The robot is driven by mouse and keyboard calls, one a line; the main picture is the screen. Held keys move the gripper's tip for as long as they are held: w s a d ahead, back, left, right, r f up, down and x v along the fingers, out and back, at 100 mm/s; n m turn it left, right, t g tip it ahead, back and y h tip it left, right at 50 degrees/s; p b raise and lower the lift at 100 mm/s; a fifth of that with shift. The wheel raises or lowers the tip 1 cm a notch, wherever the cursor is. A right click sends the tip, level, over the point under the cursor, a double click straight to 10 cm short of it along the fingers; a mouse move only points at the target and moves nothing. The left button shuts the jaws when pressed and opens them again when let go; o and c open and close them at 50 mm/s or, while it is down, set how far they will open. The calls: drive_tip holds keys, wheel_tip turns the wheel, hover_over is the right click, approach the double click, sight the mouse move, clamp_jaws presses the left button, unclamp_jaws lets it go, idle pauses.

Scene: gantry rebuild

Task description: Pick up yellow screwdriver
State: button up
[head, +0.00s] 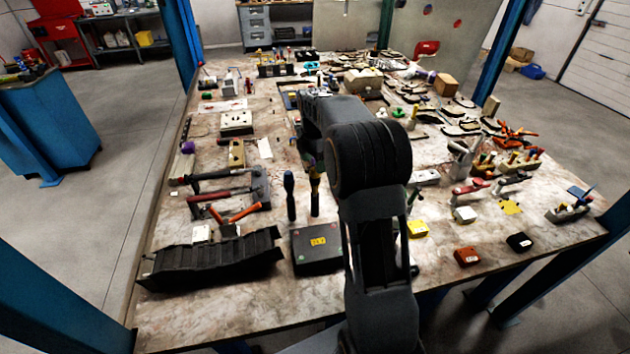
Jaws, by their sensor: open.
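A screwdriver with yellow on its upper part and a dark lower part (315,190) lies on the table near the middle, pointing away from me. It seems to be the yellow screwdriver. A blue-handled screwdriver (290,196) lies just left of it, roughly parallel. My gripper (309,160) is at the end of my dark arm, open, around the far end of the yellow screwdriver in the picture. My wrist and forearm hide much of the gripper. I cannot tell its height above the table or whether it touches the screwdriver.
A black box with a yellow label (317,249) sits in front of the screwdrivers. A black ribbed tray (215,258) lies at the front left. Hammers (222,190) and orange-handled pliers (245,213) lie to the left. Small boxes and tools crowd the right side.

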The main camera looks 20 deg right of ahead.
sight(315, 175)
drive_tip(key=shift+f+p, duration=0.85)
drive_tip(key=shift+f, duration=2.2)
clamp_jaws()
